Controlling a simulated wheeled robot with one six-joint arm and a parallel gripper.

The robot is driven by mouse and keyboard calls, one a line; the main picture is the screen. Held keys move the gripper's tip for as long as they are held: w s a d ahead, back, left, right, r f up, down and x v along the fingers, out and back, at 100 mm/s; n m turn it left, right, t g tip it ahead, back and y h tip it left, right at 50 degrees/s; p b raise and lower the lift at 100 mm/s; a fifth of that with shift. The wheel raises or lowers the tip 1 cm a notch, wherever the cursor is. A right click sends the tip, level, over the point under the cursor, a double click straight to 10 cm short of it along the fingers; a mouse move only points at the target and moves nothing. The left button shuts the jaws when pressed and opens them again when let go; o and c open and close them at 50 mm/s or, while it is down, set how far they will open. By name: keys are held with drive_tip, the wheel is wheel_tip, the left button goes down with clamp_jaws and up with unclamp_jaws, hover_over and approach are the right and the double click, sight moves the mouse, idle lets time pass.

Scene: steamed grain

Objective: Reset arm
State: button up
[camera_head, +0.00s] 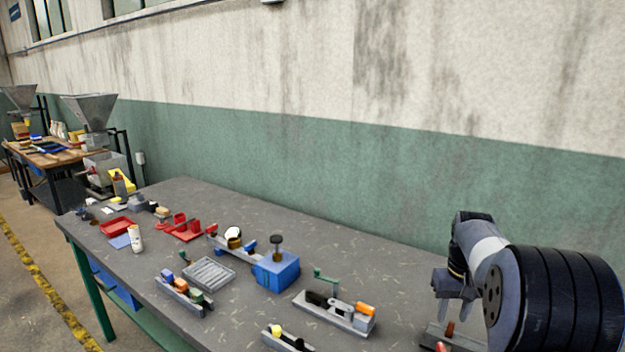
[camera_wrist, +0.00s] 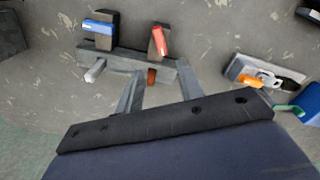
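My gripper (camera_head: 455,308) is at the right end of the grey workbench (camera_head: 400,270), pointing down. In the wrist view its two fingers (camera_wrist: 150,95) stand apart with a gap between them. Below it lies a grey fixture (camera_wrist: 113,62) that carries a blue block (camera_wrist: 99,28), a red piece (camera_wrist: 160,40) and a brown-red peg (camera_wrist: 152,77). The peg shows in the gap between the fingers, but I cannot tell whether they touch it. In the head view this fixture (camera_head: 460,341) is partly hidden by my arm and cut off by the frame.
Left of my arm is a fixture with an orange piece and green handle (camera_head: 340,310). Farther left are a blue box with a dark knob (camera_head: 277,270), a grey ribbed tray (camera_head: 208,272) and red parts (camera_head: 185,230). A green and white wall (camera_head: 330,150) stands behind the bench.

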sight(443, 350)
wheel_tip(443, 350, down, 11)
drive_tip(key=shift+s+f+p, duration=0.1)
drive_tip(key=shift+f+p, duration=0.05)
drive_tip(key=shift+p, duration=0.5)
drive_tip(key=shift+m, duration=0.4)
drive_tip(key=m, duration=0.2)
drive_tip(key=m+p, duration=0.1)
drive_tip(key=m, duration=0.1)
drive_tip(key=shift+r+m+p, duration=0.2)
drive_tip(key=shift+m+p, duration=0.1)
drive_tip(key=m+p, duration=0.2)
drive_tip(key=m, duration=0.2)
drive_tip(key=shift+m, duration=0.4)
